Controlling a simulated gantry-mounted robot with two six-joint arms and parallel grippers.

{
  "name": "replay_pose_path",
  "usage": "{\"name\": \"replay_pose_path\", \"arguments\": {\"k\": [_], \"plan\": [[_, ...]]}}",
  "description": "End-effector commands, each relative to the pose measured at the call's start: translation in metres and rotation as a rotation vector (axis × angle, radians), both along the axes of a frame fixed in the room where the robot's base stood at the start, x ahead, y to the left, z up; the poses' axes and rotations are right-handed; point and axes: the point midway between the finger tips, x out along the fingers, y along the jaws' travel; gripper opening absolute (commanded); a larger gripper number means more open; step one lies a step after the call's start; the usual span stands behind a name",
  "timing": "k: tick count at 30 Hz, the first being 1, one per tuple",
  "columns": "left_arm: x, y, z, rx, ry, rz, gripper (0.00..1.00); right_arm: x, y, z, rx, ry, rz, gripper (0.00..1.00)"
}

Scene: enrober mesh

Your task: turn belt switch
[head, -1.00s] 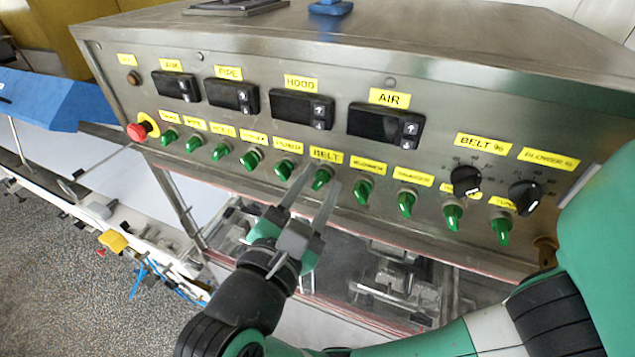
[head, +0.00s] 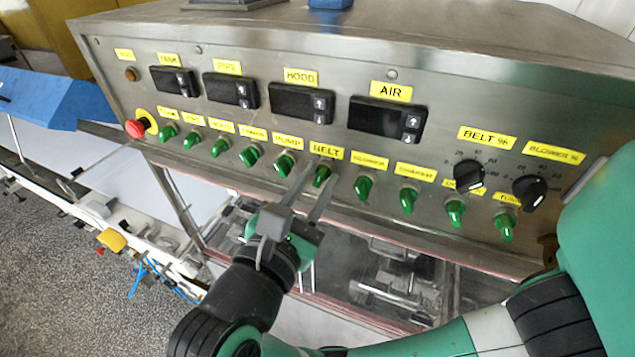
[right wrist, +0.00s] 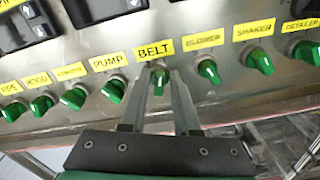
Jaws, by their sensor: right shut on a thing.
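The belt switch (head: 321,175) is a small green knob under the yellow BELT label (head: 326,151), in the middle of the switch row on the steel panel. My right gripper (head: 319,179) reaches up to it from below, one finger on each side of the knob. In the right wrist view the belt switch (right wrist: 159,80) sits between the two fingertips (right wrist: 160,78), and the gripper is shut on it. There the knob looks nearly in line with the fingers, while the neighbouring knobs look slanted. The fingers partly cover its sides. My left gripper is not in view.
The pump switch (head: 285,164) and blower switch (head: 363,187) stand close on either side. A red emergency button (head: 135,129) is at the left end, and two black dials (head: 468,175) are at the right. Digital displays (head: 386,119) sit above. Machinery lies below the panel.

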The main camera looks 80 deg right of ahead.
Motion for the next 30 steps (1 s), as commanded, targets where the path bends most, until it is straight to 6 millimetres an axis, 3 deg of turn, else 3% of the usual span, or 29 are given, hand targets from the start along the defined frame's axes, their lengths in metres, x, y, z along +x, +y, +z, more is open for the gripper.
{"name": "replay_pose_path", "arguments": {"k": [18, 30], "plan": [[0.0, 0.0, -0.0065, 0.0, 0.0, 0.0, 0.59, 0.004, -0.0003, 0.0011, 0.067, 0.559, -0.001, 0.0], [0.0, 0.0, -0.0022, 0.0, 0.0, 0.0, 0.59, 0.0054, -0.0005, 0.0005, 0.097, 0.795, -0.001, 0.0]]}}
